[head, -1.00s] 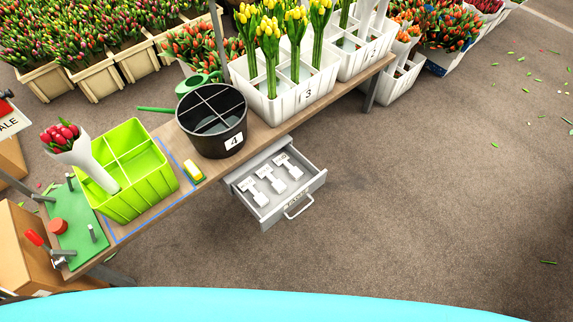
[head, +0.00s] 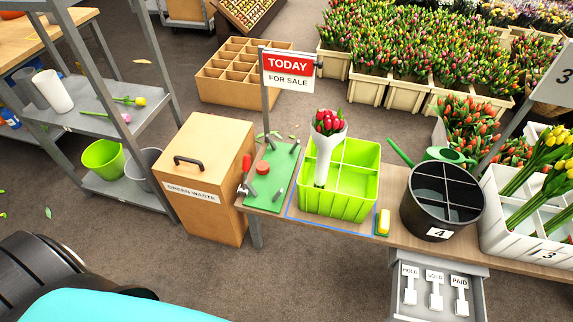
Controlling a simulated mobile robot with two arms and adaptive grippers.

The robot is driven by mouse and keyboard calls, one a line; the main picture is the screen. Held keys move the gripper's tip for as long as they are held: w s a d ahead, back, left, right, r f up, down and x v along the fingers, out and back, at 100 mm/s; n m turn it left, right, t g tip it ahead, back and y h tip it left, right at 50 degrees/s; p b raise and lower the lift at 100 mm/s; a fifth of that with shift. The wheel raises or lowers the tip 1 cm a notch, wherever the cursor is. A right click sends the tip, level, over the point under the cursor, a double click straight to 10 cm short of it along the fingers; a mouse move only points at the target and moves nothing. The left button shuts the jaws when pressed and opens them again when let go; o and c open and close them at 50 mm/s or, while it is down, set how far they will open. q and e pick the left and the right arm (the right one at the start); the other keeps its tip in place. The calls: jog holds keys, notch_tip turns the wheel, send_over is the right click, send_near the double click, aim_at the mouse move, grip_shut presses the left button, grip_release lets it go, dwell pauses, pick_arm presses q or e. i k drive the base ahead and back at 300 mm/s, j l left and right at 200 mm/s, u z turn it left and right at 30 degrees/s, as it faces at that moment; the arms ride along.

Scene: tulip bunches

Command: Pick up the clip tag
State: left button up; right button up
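Three white clip tags lie side by side in an open grey drawer (head: 398,312) at the lower right of the head view. The left one is the HOLD tag (head: 409,284), the middle one is the SOLD tag (head: 434,288), and the right one is the PAID tag (head: 460,292). The drawer is under the wooden bench, and its front is cut off by the picture's bottom edge. Neither of my grippers is in view.
On the bench stand a lime-green crate (head: 349,207) with wrapped red tulips (head: 329,125), a yellow-and-green sponge (head: 382,222), a black bucket (head: 425,222) marked 4, and a white crate (head: 505,243). A green-waste box (head: 201,180) and a grey shelf (head: 80,121) stand left. Floor in front is open.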

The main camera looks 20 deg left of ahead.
aim_at(461, 306)
jog(key=u, duration=0.25)
jog(key=z, duration=1.5)
jog(key=i+l+u, duration=0.2)
jog(key=l+u, duration=0.2)
jog(key=l, duration=0.1)
